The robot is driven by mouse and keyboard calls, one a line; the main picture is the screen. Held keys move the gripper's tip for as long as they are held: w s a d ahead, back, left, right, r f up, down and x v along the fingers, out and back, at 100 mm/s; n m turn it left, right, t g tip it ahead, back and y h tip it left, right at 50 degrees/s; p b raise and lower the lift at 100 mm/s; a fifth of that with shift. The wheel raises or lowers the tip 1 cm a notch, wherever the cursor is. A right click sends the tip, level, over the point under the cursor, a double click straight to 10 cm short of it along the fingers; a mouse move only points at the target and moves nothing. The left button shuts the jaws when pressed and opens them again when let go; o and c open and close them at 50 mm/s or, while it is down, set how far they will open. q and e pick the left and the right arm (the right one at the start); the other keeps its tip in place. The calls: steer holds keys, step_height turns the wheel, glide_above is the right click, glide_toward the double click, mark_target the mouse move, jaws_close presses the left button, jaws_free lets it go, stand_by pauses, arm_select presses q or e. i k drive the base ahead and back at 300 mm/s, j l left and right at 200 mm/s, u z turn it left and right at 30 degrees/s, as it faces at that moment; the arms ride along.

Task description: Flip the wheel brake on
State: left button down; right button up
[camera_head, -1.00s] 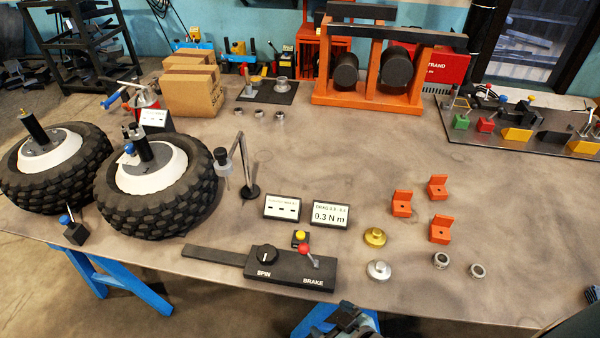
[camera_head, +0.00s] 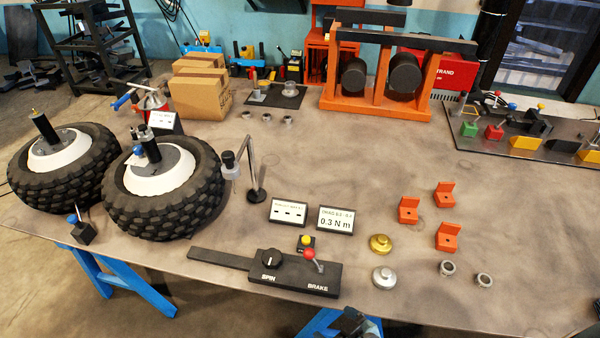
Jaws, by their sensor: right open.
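The black control box (camera_head: 283,275) lies near the front edge of the table. It has a round black knob marked SPIN and, at its right end, a lever marked BRAKE. The brake lever (camera_head: 314,260) has a red ball on top and leans up and to the left, away from the BRAKE label. My right gripper (camera_head: 352,322) shows only in part at the bottom edge, in front of the box and apart from it. It is open and dark; its fingertips are hard to make out. My left gripper is not in view.
A yellow button (camera_head: 306,241) sits just behind the lever. Two display cards (camera_head: 336,219) stand behind it. Two knobbly tyred wheels (camera_head: 165,190) are at left. Gold and silver discs (camera_head: 381,244) and orange brackets (camera_head: 447,237) lie to the right. The table's front right is mostly clear.

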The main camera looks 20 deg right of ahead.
mark_target(309, 252)
steer(key=i+j+z, duration=0.15)
steer(key=j+z, duration=0.2)
steer(key=j, duration=1.05)
steer(key=j+z, duration=0.3)
steer(key=j, duration=1.05)
steer(key=k, duration=0.05)
